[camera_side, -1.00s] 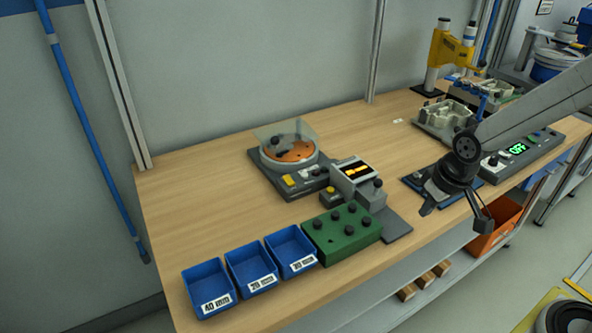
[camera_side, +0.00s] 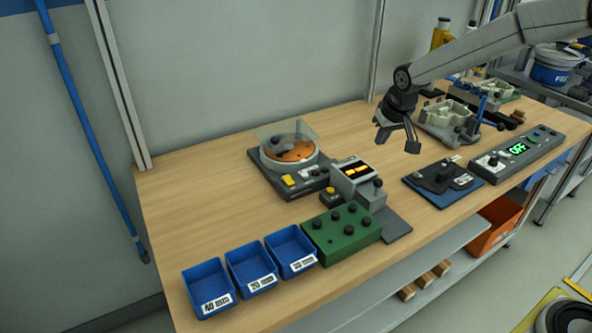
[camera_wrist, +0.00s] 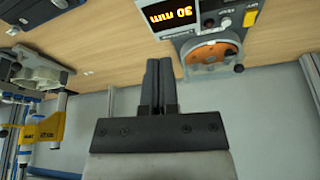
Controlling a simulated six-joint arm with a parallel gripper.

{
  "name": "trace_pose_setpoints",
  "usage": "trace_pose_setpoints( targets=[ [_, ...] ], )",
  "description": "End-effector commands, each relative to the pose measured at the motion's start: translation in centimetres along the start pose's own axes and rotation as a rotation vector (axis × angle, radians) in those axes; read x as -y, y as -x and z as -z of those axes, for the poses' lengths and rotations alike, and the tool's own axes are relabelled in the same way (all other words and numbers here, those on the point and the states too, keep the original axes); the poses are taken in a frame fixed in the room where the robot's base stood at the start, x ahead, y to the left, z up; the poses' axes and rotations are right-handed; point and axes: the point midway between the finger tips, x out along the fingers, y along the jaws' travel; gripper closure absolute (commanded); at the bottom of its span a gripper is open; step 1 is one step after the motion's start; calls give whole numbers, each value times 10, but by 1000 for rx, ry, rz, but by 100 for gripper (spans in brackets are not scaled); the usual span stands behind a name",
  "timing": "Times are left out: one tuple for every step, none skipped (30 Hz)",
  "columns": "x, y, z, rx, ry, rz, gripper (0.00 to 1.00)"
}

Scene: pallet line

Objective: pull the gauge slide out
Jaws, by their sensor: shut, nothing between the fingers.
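The gauge (camera_side: 352,168) stands mid-bench, with a dark display lit in orange-yellow. In the wrist view its display (camera_wrist: 174,14) reads 30 mm, upside down. A grey block with a black knob, which looks like the gauge slide (camera_side: 372,197), sits at its front right on a dark grey base plate (camera_side: 397,226). The slide cannot be made out in the wrist view. My gripper (camera_side: 412,146) is in the air above the bench, right of and behind the gauge, touching nothing. In the wrist view its fingers (camera_wrist: 160,68) are together and empty.
A green block with black knobs (camera_side: 342,236) and labelled blue bins (camera_side: 252,268) stand in front left. A round orange-disc device (camera_side: 291,152) is behind. A blue-based fixture (camera_side: 443,184) and a control box reading OFF (camera_side: 517,150) lie right. Bare bench separates gauge and fixture.

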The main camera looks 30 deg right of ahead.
Motion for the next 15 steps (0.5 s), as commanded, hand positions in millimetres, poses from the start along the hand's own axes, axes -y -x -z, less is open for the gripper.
trace_pose_setpoints(
  targets=[
    [-1,-1,3,-1,-3,-1,100],
    [-1,-1,4,-2,-5,-2,100],
    [-1,-1,6,-3,-6,-2,100],
    [-1,-1,6,-4,-7,-2,100],
    [-1,-1,7,-4,-7,-2,100],
    [-1,-1,7,-4,-8,-2,100],
    [-1,-1,7,-4,-8,-3,100],
    [-1,-1,7,-4,-8,-2,100],
    [-1,-1,7,-4,-8,-2,100],
    [-1,-1,7,-4,-8,-2,100],
    [-1,-1,7,-4,-7,-2,100],
    [-1,-1,7,-4,-7,-2,100],
    [-1,-1,7,-4,-7,-2,100],
    [-1,-1,7,-4,-7,-2,100],
    [-1,-2,7,-4,-7,-2,100]
  ],
)
